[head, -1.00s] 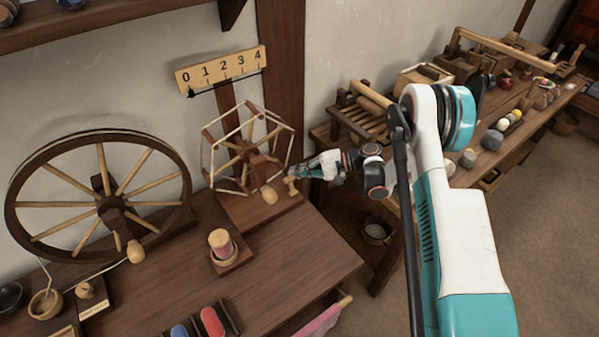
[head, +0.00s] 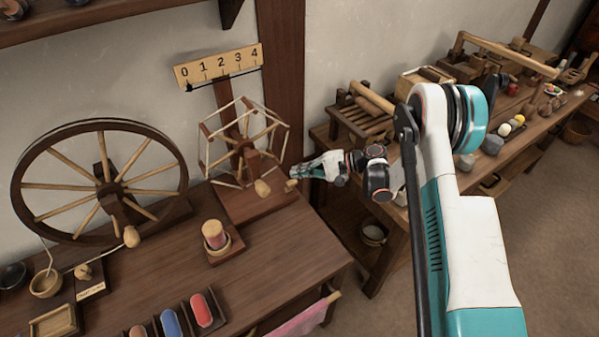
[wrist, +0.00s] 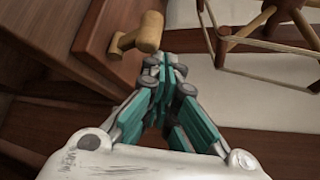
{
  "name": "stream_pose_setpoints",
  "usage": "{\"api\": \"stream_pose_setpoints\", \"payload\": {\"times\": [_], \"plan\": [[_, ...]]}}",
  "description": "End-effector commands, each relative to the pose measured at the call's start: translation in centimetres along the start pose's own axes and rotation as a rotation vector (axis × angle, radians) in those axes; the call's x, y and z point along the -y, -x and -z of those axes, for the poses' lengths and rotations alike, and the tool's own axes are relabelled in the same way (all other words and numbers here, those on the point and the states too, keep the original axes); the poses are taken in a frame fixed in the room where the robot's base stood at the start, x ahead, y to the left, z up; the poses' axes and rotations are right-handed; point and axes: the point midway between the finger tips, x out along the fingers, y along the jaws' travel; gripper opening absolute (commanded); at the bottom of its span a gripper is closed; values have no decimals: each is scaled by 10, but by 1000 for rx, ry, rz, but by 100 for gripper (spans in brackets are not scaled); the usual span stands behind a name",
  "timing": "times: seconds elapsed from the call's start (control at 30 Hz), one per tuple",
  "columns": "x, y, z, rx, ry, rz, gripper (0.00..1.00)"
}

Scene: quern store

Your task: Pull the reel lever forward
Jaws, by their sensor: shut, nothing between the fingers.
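The reel (head: 243,145) is a light-spoked wooden frame on a dark base on the bench, with a pale crank knob (head: 262,187) in front. A small pale wooden lever (head: 291,185) stands at the right edge of the base. My gripper (head: 294,173) reaches in from the right, its tips beside the lever's top. In the wrist view, my gripper (wrist: 165,62) is shut and empty, just below a pale wooden knob that appears to be the lever (wrist: 140,32). Contact between them cannot be told.
A numbered scale (head: 218,67) is on the wall behind the reel. A big spoked wheel (head: 100,182) stands at left. A second bench (head: 520,140) is at right.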

Motion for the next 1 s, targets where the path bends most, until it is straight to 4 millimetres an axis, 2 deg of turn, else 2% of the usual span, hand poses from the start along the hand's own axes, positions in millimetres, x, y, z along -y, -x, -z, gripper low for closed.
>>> {"api": "stream_pose_setpoints", "payload": {"times": [0.27,0.7,1.0], "plan": [[0,6,0,-2,0,1,0],[0,67,0,-1,-1,0,0],[0,75,0,0,0,0,0]]}}
